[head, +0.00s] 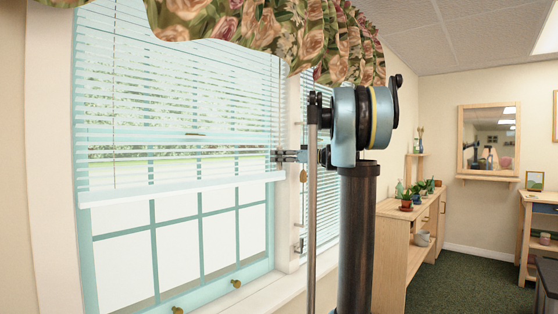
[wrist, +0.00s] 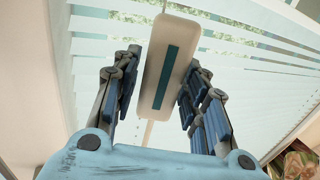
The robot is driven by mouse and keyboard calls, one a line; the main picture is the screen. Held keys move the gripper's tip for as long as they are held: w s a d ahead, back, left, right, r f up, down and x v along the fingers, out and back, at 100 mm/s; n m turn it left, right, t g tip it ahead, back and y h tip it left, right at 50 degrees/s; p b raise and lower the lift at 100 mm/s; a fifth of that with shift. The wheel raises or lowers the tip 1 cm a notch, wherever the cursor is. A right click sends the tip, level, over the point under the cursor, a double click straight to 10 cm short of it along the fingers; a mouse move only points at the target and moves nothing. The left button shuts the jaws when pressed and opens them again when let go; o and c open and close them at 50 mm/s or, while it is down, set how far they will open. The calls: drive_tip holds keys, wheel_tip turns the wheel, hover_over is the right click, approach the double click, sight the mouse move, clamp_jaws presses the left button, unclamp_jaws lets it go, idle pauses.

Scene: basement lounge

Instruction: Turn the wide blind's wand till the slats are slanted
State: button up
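The wide blind (head: 180,145) hangs over the left window in the head view. Its pale slats lie nearly level, with greenery showing between them. Slats also fill the background of the wrist view (wrist: 245,45). In the wrist view a cream rounded grip (wrist: 184,33) with a teal stripe sits between my fingers, and a thin pale rod (wrist: 147,134) runs from its lower end; it looks like the wand. My gripper (wrist: 160,95) is open around it, with a gap at the left; contact at the right is unclear. In the head view my gripper (head: 284,156) is beside the blind's right edge.
A narrow blind (head: 322,170) hangs just right of the window post, with a small wooden pull (head: 303,175) near my gripper. A floral valance (head: 260,30) hangs above. The sill (head: 285,285) runs below. A wooden cabinet (head: 395,255) with plants stands at the right.

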drive_tip(key=c, duration=0.8)
drive_tip(key=shift+n+g+y, duration=0.7)
drive_tip(key=shift+n+g, duration=0.8)
drive_tip(key=shift+g, duration=0.7)
drive_tip(key=o, duration=0.8)
